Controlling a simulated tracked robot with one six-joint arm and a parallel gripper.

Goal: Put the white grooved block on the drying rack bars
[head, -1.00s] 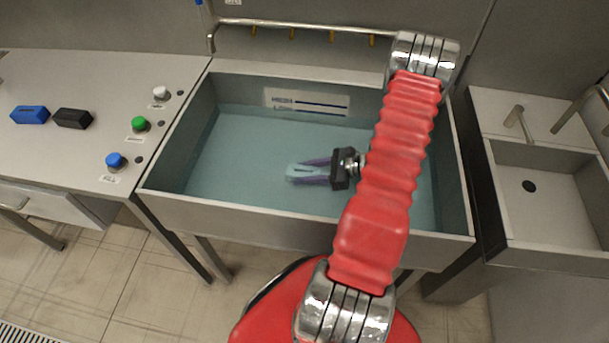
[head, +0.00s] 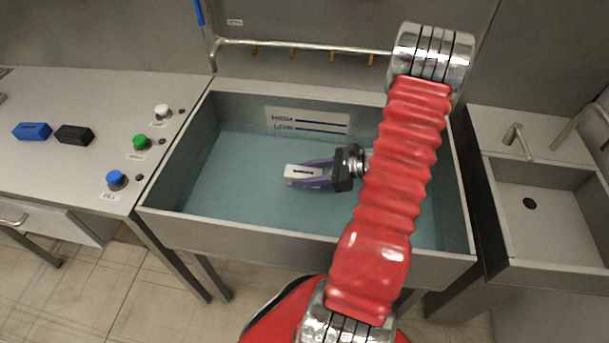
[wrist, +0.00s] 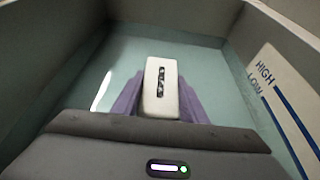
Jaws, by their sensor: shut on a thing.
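The white grooved block (head: 302,174) is between the purple fingers of my gripper (head: 310,172), over the water in the steel tank. My gripper is shut on it. The wrist view shows the block (wrist: 160,88) with its dark groove facing up, one purple finger on each side. The block looks light and clear of the water's tint; its exact height over the water is hard to tell. The drying rack bars cannot be made out for certain; a metal rail with yellow hooks (head: 300,43) runs along the wall behind the tank.
The tank (head: 270,232) has raised walls all round and a HIGH/LOW level label (head: 307,121) on its back wall. Left is a bench with a blue block (head: 33,131), a black block (head: 75,135) and coloured buttons. Right is an empty sink (head: 555,210).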

